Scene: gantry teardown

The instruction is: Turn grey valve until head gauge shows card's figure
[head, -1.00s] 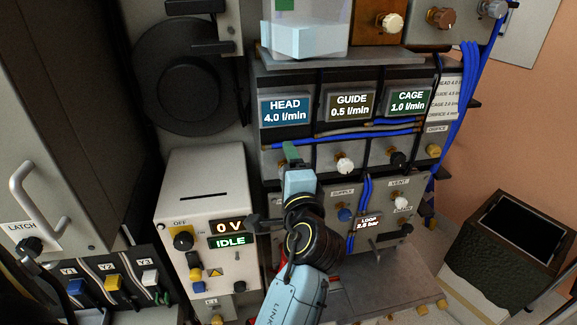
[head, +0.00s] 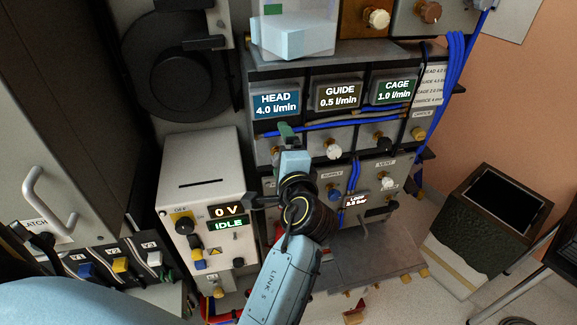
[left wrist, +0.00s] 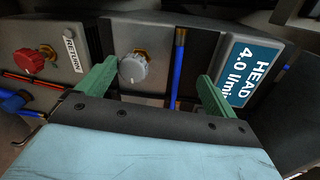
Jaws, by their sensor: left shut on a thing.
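The head gauge (head: 276,105) is a blue display reading 4.0 l/min; it also shows in the left wrist view (left wrist: 250,70). The grey valve (left wrist: 133,69) is a ribbed knob below the head gauge, hidden behind my gripper in the head view. My left gripper (head: 287,133) is at this valve, its green fingers on either side and shut on it. In the left wrist view a gap appears beside the right finger. My right gripper is out of view.
A white-knobbed valve (head: 333,148) and a black-knobbed valve (head: 381,144) sit to the right. A red return knob (left wrist: 28,62) is near in the left wrist view. Blue hoses (head: 300,130) cross the panel. The white supply box (head: 203,185) reads 0 V, IDLE.

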